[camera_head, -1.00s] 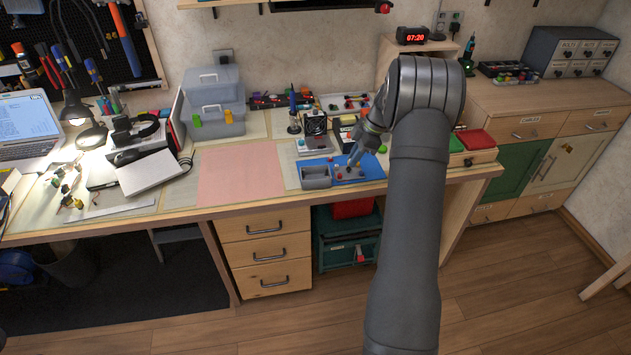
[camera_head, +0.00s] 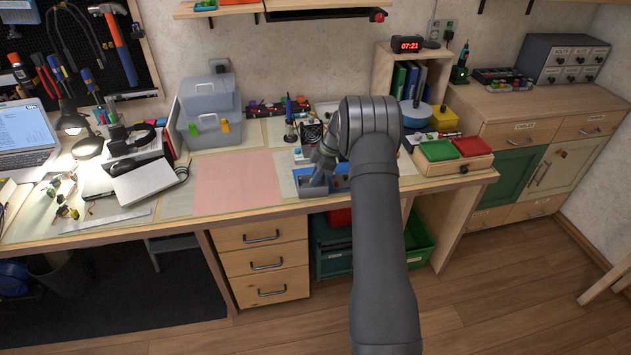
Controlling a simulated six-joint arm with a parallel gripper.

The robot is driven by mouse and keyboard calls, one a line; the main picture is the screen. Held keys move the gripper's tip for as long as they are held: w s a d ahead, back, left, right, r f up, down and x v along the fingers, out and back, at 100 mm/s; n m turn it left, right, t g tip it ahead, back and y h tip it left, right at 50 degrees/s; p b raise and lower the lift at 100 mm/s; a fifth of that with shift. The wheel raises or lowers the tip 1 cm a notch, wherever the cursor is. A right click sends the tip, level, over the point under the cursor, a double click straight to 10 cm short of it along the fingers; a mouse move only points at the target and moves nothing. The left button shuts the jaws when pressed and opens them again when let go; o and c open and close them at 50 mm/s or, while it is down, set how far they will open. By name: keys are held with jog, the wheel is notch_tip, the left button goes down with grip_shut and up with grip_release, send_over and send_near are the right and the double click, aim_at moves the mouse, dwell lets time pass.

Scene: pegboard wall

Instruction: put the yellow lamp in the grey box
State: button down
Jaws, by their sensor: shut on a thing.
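The grey box (camera_head: 311,191) is a small open tray on the blue mat (camera_head: 342,184) on the bench, right of the pink mat. My gripper (camera_head: 319,180) points down over the grey box, at its right part. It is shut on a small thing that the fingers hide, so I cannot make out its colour. I cannot tell whether the fingertips are inside the box or just above it. I do not see a yellow lamp apart from it. My arm hides most of the blue mat and whatever lies there.
The pink mat (camera_head: 236,181) left of the box is bare. A small fan (camera_head: 311,133) and a blue-handled tool in a stand (camera_head: 290,122) are behind the box. Clear plastic boxes (camera_head: 210,108) stand at the back.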

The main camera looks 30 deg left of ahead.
jog(key=shift+f, duration=1.05)
jog(key=shift+f, duration=0.2)
jog(key=c, duration=1.7)
grip_release()
jog(key=shift+r, duration=0.1)
jog(key=v, duration=1.2)
jog(key=shift+r, duration=0.1)
